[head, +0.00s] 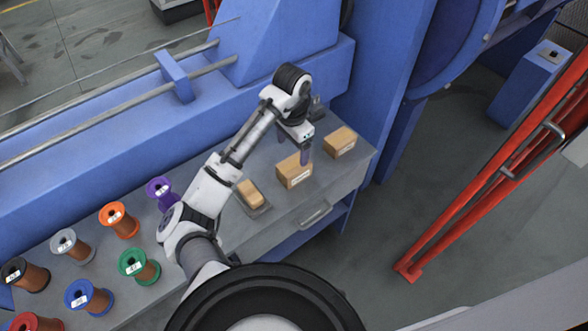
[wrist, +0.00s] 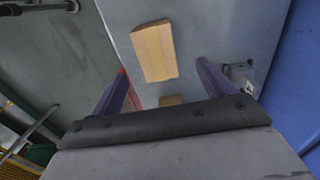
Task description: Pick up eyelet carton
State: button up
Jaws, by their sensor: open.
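Two tan cartons with pale labels sit on the grey bench top in the head view: a nearer carton (head: 294,173) and a farther carton (head: 340,143) toward the bench's right end. I cannot read which is the eyelet carton. My gripper (head: 304,157) is open and empty, pointing down just above and beside the nearer carton. In the wrist view my gripper (wrist: 160,82) has its two purple fingers apart. One carton (wrist: 153,50) lies beyond the fingertips, and a second carton (wrist: 170,100) shows between the fingers, partly hidden by the gripper body.
A tan block (head: 249,190) rests on a dark pad left of the cartons. Several coloured spools, such as a purple one (head: 160,190), stand at the bench's left. The blue machine (head: 380,70) rises behind the bench. A red rail (head: 480,190) stands at right.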

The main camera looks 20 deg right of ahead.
aim_at(294, 164)
notch_tip(294, 164, down, 3)
jog(key=shift+f, duration=0.1)
jog(key=shift+s+d+f+p, duration=0.15)
jog(key=shift+f+p, duration=0.3)
jog(key=shift+f, duration=0.85)
jog(key=shift+s+f+p, duration=0.1)
jog(key=shift+f+p, duration=0.35)
jog(key=shift+f, duration=0.85)
jog(key=c, duration=1.3)
jog(key=shift+o, duration=0.2)
jog(key=shift+r, duration=0.1)
